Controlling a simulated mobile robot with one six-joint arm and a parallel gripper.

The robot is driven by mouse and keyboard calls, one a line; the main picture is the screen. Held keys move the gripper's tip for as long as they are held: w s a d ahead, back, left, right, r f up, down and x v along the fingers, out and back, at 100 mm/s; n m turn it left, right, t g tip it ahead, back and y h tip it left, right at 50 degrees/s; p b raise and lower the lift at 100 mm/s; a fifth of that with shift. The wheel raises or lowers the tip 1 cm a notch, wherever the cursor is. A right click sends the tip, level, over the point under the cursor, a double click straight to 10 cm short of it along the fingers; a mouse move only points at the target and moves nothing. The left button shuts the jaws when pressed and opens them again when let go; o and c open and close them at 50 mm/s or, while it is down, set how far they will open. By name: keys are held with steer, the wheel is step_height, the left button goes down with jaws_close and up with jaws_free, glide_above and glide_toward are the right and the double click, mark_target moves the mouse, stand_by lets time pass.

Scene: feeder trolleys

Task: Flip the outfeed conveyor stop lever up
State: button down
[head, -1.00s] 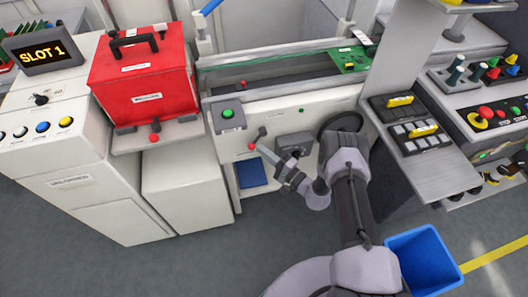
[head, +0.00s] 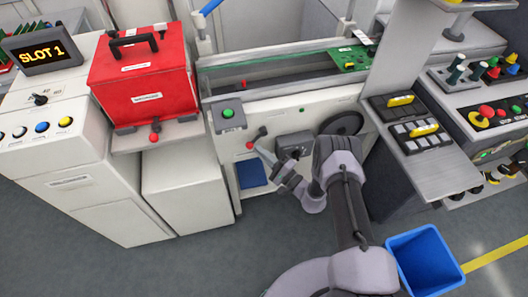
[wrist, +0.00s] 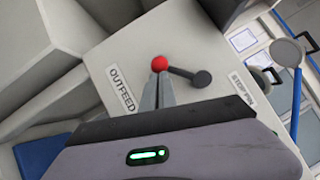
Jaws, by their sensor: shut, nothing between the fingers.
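The outfeed stop lever is a short dark arm with a red ball knob (head: 250,145) on the white conveyor front. Its knob hangs down and left of its dark pivot (head: 262,131). In the wrist view the red knob (wrist: 159,63) lies beside the OUTFEED label (wrist: 122,89), with the pivot (wrist: 202,78) to its right. My gripper (head: 257,148) is shut and empty, its fingertips right at the knob. In the wrist view the fingertips (wrist: 160,77) end just below the knob; I cannot tell whether they touch it.
A green button box (head: 228,114) sits above and left of the lever. A red case (head: 142,85) stands on the left shelf. A blue bin (head: 424,260) is on the floor at right.

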mark_target(250, 148)
steer(key=shift+s+a+r+p, duration=0.2)
steer(key=shift+a+r+p, duration=0.15)
steer(key=shift+a+r, duration=0.25)
steer(key=shift+s+a+r+p, duration=0.2)
steer(key=shift+a+r+p, duration=0.15)
steer(key=shift+a, duration=0.3)
steer(key=shift+s+a+r+p, duration=0.1)
steer(key=shift+a+r+p, duration=0.25)
steer(key=shift+r, duration=0.2)
steer(key=shift+s+a+r+p, duration=0.1)
steer(key=shift+a+r+p, duration=0.15)
steer(key=shift+r+p, duration=0.25)
steer(key=shift+a+r, duration=0.4)
steer(key=shift+d, duration=0.1)
